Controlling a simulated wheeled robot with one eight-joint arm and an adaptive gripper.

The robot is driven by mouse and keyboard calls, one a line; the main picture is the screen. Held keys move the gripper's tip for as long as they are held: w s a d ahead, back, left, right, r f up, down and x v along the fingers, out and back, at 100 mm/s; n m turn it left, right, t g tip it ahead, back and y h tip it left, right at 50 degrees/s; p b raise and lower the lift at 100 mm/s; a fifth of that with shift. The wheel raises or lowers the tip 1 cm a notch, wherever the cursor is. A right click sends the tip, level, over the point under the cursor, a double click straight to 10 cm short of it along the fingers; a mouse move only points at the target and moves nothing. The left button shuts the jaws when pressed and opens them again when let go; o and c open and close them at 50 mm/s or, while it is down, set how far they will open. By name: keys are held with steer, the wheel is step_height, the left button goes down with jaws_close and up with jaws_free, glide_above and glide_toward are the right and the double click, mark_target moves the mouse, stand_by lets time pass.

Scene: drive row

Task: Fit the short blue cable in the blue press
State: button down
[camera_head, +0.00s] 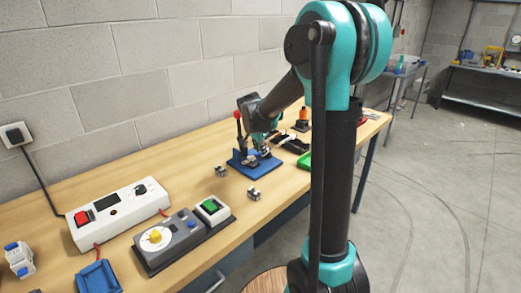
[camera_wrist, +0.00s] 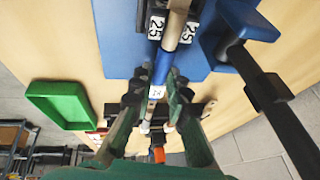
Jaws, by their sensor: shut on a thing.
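The blue press (camera_head: 240,163) stands on the bench in the head view, with a red-knobbed lever. Its blue base (camera_wrist: 117,42) fills the top of the wrist view, with metal parts between two white tags marked 25. My gripper (camera_wrist: 157,82) is shut on the short blue cable (camera_wrist: 162,67), which has a white tag below the blue part. The cable's upper end lies in line with the press's metal parts; I cannot tell whether it is seated. In the head view my gripper (camera_head: 264,143) is over the press, and the cable is too small to make out.
A green tray (camera_wrist: 62,103) lies beside the press; it also shows in the head view (camera_head: 304,160). A white power box (camera_head: 118,212) and a grey control box (camera_head: 170,238) occupy the bench's left part.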

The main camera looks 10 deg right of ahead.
steer(key=shift+f, duration=0.15)
steer(key=c, duration=1.4)
jaws_free()
steer(key=v, duration=1.2)
